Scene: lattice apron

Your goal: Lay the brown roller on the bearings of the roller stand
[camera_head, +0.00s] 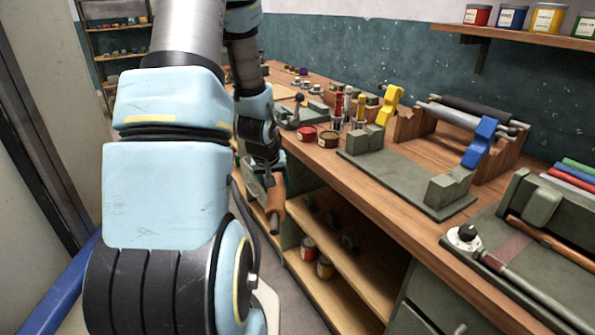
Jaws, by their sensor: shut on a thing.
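My gripper (268,178) is shut on the brown roller (275,203). It holds the roller in front of the bench's front edge, below the worktop level, with the roller's dark end pointing down. The jaws are small and partly hidden by my arm. The roller stand, a grey-green plate (398,178), lies on the bench to the right of my gripper. It has two notched bearing blocks, a far one (368,139) and a near one (447,188). Both bearings are empty, and the roller is apart from them.
A wooden rack (508,155) with grey and black rollers and blue and yellow clamps stands behind the stand. Red (306,134) and brown (328,139) tins stand left of it. A grey-green machine (535,200) is at right. Open shelves (345,255) are below the bench.

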